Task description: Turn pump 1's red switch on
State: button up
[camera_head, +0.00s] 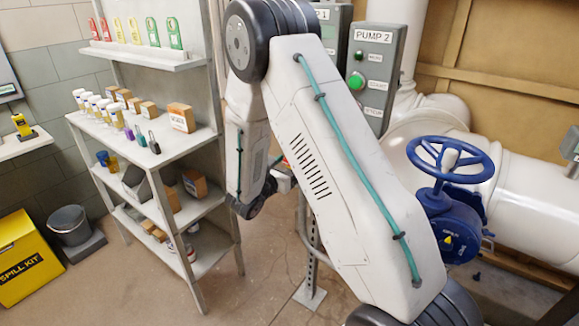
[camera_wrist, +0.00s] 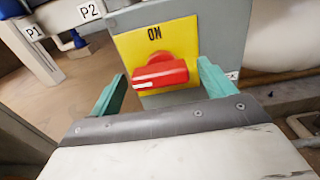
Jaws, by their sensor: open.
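The red switch (camera_wrist: 160,73) is a rotary knob on a yellow plate (camera_wrist: 183,38) on a grey box, in the wrist view. Its grip bar lies nearly crosswise in the picture, with a white mark at its left end. Black letters, seemingly ON turned over, stand above the knob. My gripper (camera_wrist: 160,76) is open, its teal fingers apart on the left and right of the knob. I cannot tell whether they touch it. In the head view, the pump 1 box (camera_head: 330,36) is mostly hidden behind my arm, and its switch does not show.
The pump 2 box (camera_head: 375,75) with a green button stands right of my arm. A blue handwheel valve (camera_head: 450,160) and a white pipe (camera_head: 530,190) are at right. A shelf (camera_head: 150,150) with bottles and boxes is at left. Floor between is partly clear.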

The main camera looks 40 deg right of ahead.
jog(key=c, duration=1)
jog(key=shift+m, duration=0.3)
jog(key=m, duration=0.3)
jog(key=shift+m, duration=0.4)
jog(key=m, duration=0.4)
jog(key=shift+s, duration=0.1)
jog(key=m, duration=0.5)
jog(key=shift+r, duration=0.1)
jog(key=shift+s+m, duration=0.15)
jog(key=shift+m, duration=2.05)
